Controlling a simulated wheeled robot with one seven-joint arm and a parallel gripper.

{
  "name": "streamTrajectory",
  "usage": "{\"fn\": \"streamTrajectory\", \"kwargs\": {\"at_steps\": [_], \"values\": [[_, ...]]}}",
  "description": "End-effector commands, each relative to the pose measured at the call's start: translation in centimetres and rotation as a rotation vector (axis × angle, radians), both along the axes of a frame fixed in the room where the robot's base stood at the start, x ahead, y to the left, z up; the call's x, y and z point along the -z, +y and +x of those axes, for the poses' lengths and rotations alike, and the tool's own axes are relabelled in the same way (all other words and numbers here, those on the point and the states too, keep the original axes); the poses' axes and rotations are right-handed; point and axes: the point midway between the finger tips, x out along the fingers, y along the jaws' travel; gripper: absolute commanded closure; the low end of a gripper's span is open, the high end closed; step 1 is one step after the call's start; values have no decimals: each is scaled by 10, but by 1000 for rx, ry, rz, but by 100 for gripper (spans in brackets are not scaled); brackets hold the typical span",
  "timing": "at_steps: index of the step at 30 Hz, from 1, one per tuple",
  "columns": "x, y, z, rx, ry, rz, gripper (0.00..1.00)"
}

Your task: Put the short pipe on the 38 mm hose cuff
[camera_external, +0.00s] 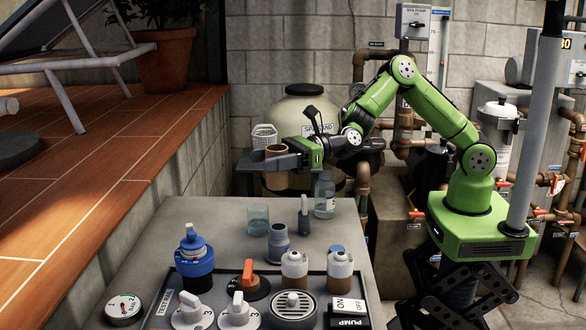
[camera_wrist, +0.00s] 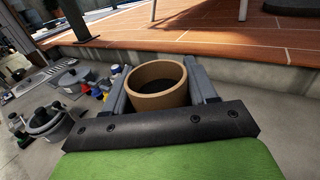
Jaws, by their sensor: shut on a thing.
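My gripper (camera_external: 268,160) is shut on the short pipe (camera_external: 276,150), a tan open-ended ring held upright above the far end of the grey bench. In the wrist view the short pipe (camera_wrist: 157,88) sits between my two grey fingers, its dark bore facing up. A grey-blue stepped piece with a narrower top (camera_external: 278,243) stands on the bench below and looks like the hose cuff; I cannot read any size on it. The pipe is well above it and apart from it.
The grey bench (camera_external: 200,225) also bears a glass (camera_external: 258,220), a clear bottle (camera_external: 324,195) and a small dark bottle (camera_external: 304,216). A tray (camera_external: 260,318) of valves and fittings lies at the front. A sand filter (camera_external: 300,112) stands behind my gripper.

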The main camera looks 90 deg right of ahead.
Motion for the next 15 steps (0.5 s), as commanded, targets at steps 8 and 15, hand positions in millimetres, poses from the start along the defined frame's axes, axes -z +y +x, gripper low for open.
{"fn": "streamTrajectory", "kwargs": {"at_steps": [8,15], "values": [[50,4,-2,-3,3,-1,76],[97,3,-1,-3,3,1,76]]}}
